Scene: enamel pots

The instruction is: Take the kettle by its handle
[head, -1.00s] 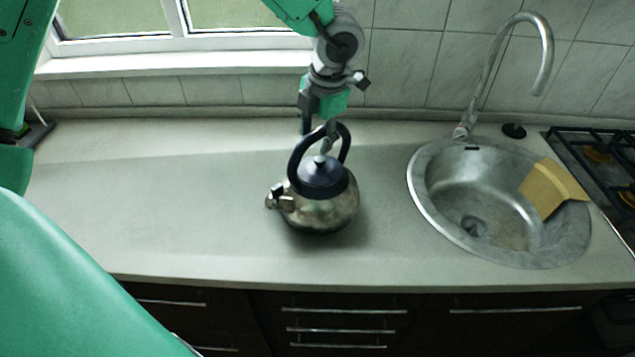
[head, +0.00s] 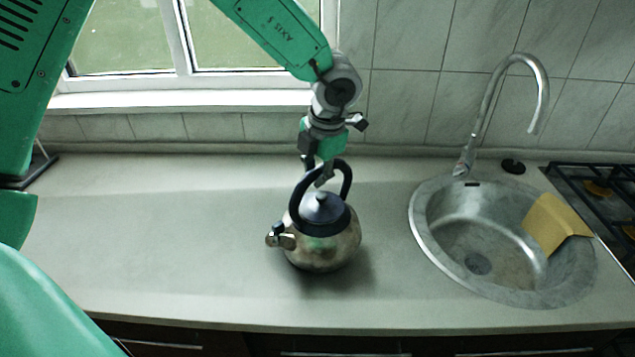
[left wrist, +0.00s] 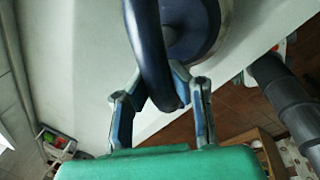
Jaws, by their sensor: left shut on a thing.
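The kettle (head: 335,248) is a shiny metal pot with a dark lid and a dark arched handle. In the head view it stands on the counter left of the sink, with its spout to the left. My left gripper (head: 319,174) is at the top of the handle, reaching it from behind. In the left wrist view, the fingers of my left gripper (left wrist: 158,88) lie on both sides of the dark handle (left wrist: 149,45) and are shut on it. The far side of the grip is partly hidden by the handle. My right gripper is not in view.
The round steel sink (head: 418,228) with a tall tap (head: 489,100) is right of the kettle, with a yellow-brown object (head: 552,224) in it. A stove (head: 590,190) is at the far right. The counter (head: 150,240) left of the kettle is clear. A tiled wall and window are behind.

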